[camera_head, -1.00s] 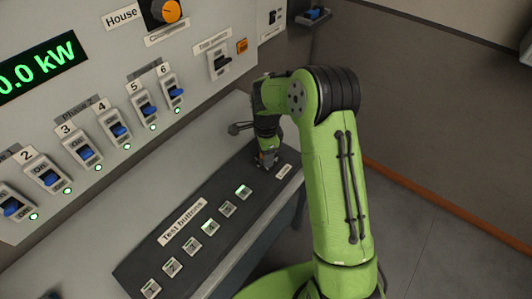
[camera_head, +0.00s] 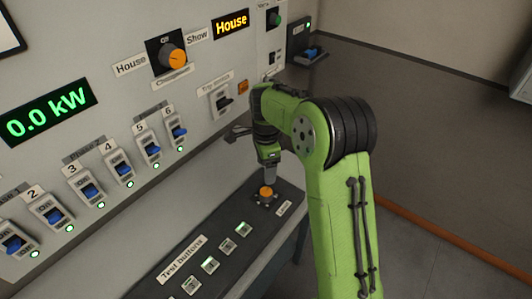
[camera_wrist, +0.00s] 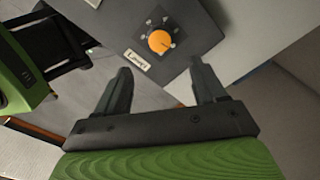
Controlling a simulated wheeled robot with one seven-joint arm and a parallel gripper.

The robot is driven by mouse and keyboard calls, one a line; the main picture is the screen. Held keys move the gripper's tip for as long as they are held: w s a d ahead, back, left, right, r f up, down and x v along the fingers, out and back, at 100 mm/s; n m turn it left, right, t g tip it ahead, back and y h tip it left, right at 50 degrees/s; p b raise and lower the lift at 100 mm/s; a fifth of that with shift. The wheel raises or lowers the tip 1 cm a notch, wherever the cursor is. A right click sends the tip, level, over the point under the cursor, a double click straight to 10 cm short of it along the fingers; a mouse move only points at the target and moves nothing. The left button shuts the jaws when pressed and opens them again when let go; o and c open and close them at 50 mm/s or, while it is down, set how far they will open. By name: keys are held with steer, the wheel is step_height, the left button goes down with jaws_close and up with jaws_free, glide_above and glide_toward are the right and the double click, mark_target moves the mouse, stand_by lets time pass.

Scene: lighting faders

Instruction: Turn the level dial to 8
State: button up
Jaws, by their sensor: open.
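The level dial is an orange knob (camera_head: 266,194) on a black plate at the right end of the dark sloping desk panel. It also shows in the wrist view (camera_wrist: 160,41), with tick marks around it and a "Level" label (camera_wrist: 135,61) beside it. Its setting is too small to read. My gripper (camera_wrist: 160,80) is open and empty, its two fingers apart with the knob beyond the gap between them. In the head view my gripper (camera_head: 268,176) points down just above the knob, apart from it as far as I can tell.
The desk panel (camera_head: 170,292) carries several square test buttons left of the dial. The wall panel behind holds blue switches (camera_head: 122,170), a second orange knob (camera_head: 173,58) marked Changeover, and a green "0.0 kW" display (camera_head: 48,112). Floor at right is clear.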

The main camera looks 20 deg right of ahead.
step_height(320, 180, up, 4)
steer(key=shift+r+p, duration=0.25)
steer(key=shift+p, duration=0.05)
steer(key=s+r+n+t, duration=0.2)
steer(key=s+r+n, duration=0.4)
steer(key=s, duration=0.4)
steer(key=s+r+n+t, duration=0.2)
steer(key=s+r+n, duration=0.4)
steer(key=s, duration=0.4)
steer(key=s+f+n+t, duration=0.1)
steer(key=s+f+n, duration=0.1)
steer(key=s+n, duration=0.4)
steer(key=shift+s+f+t, duration=0.3)
steer(key=shift+s+f, duration=0.1)
steer(key=shift+s, duration=0.65)
